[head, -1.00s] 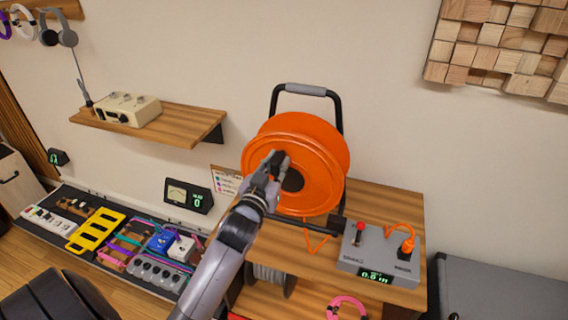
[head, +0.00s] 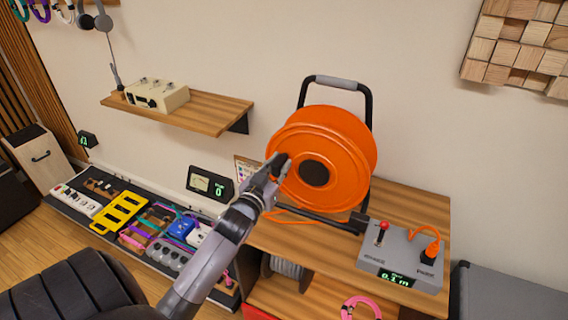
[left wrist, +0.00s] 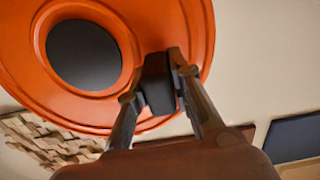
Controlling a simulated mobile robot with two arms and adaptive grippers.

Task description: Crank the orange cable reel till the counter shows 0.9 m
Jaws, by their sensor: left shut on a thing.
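The orange cable reel (head: 335,140) stands in a black frame on the wooden bench. My left gripper (head: 276,166) is at the left side of the reel's face, left of its dark hub (head: 314,173). In the left wrist view its fingers (left wrist: 158,82) are shut on a black crank knob (left wrist: 157,88) near the reel's rim. The grey counter box (head: 400,262) sits at the right of the bench, and its green display (head: 393,278) reads 0.1 m. An orange cable (head: 425,232) plugs into the box. My right gripper is not in view.
A red-knobbed lever (head: 382,231) stands on the counter box. A wooden shelf (head: 205,112) with a cream device (head: 157,95) hangs at the left. A pedal board (head: 140,237) lies below it. A pink cable coil (head: 361,306) is under the bench.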

